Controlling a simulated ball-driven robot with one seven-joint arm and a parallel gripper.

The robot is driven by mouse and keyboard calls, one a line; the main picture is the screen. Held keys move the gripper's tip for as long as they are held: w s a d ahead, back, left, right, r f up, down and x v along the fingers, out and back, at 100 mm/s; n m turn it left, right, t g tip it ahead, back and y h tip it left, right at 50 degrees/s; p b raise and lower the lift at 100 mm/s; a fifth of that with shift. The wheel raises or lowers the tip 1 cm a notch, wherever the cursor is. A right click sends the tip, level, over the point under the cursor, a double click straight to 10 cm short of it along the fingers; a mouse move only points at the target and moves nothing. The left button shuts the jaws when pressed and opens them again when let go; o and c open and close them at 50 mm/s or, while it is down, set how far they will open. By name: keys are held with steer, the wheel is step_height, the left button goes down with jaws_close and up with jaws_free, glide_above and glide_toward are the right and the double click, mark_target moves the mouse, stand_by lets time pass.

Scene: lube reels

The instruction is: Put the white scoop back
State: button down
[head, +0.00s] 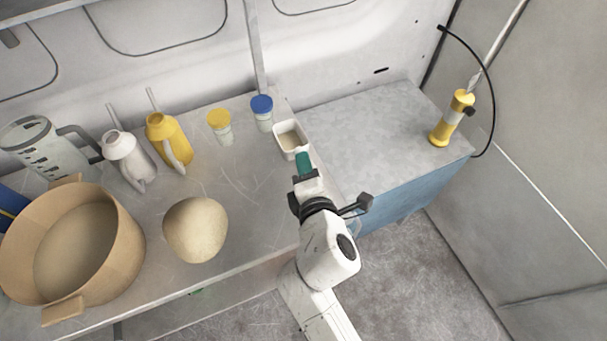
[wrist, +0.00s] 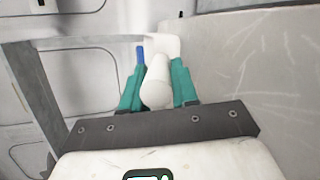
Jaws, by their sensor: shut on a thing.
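The white scoop (head: 291,139) has a boxy, open-topped bowl whose inside looks beige. In the head view it is at the right end of the metal worktop, right of the blue-lidded jar. My gripper (head: 303,161) has teal fingers and is shut on the scoop's handle. In the wrist view the rounded white handle (wrist: 157,86) sits between the two fingers of my gripper (wrist: 158,80), with the white bowl beyond. I cannot tell whether the scoop touches the worktop or is held just above it.
A blue-lidded jar (head: 262,113) and a yellow-lidded jar (head: 220,127) stand left of the scoop. Yellow (head: 170,139) and white jugs (head: 128,158), a clear pitcher (head: 48,150), a tan tub (head: 72,249) and a beige rounded object (head: 196,230) stand farther left. The grey-topped blue cabinet (head: 365,135) is mostly bare.

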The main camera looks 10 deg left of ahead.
steer(key=shift+w+a+f, duration=0.3)
steer(key=shift+f, duration=0.25)
steer(key=shift+f+b, duration=0.4)
steer(key=shift+f, duration=1.2)
steer(key=shift+f, duration=0.2)
steer(key=c, duration=0.9)
jaws_free()
steer(key=shift+o, duration=0.2)
steer(key=shift+r, duration=0.1)
steer(key=shift+r, duration=0.15)
steer(key=b+v, duration=0.1)
steer(key=v, duration=1.1)
